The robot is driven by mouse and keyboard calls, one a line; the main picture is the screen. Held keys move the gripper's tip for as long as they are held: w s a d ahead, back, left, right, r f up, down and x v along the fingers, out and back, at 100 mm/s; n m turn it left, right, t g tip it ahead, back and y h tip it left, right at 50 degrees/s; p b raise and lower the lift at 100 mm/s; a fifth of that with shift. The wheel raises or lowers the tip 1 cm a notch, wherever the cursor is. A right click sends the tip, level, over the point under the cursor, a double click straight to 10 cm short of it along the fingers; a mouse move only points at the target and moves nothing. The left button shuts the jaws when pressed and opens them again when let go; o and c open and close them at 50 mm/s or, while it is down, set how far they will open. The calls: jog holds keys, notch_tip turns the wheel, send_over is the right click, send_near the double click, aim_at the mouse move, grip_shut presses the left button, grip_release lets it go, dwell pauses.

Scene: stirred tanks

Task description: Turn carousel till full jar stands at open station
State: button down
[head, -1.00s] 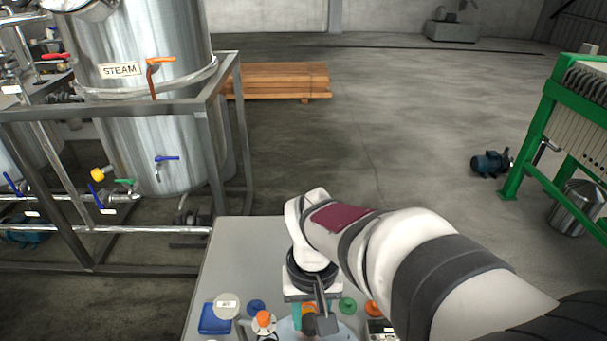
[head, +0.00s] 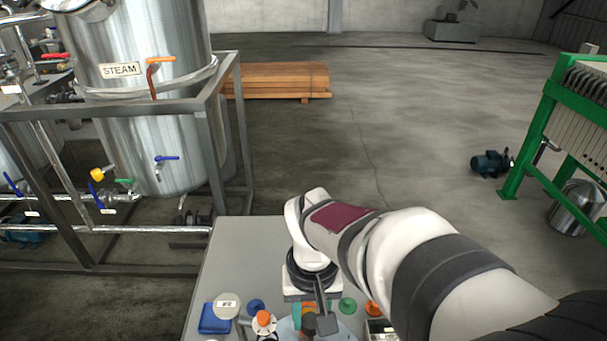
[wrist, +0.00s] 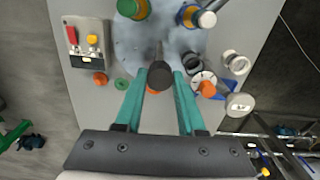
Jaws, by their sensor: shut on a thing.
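The carousel (wrist: 130,48) is a round blue-grey disc on the bench, at the top of the wrist view. A jar with green and orange parts (wrist: 133,9) and a jar with orange, blue and white parts (wrist: 190,16) stand on its far side, cut by the frame edge. My gripper (wrist: 159,73) has its teal fingers around a dark round-topped post (wrist: 160,76) at the carousel's near edge. An orange thing shows beneath the post. I cannot tell which jar is full or which station is open. In the head view the arm hides much of the carousel.
A control box (wrist: 87,43) with red and yellow buttons stands left of the carousel. Orange (wrist: 100,78) and green (wrist: 122,84) knobs lie below it.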

jog(key=shift+n, duration=7.1)
jog(key=shift+w+n, duration=0.1)
jog(key=shift+n, duration=7.1)
jog(key=c, duration=0.5)
grip_release()
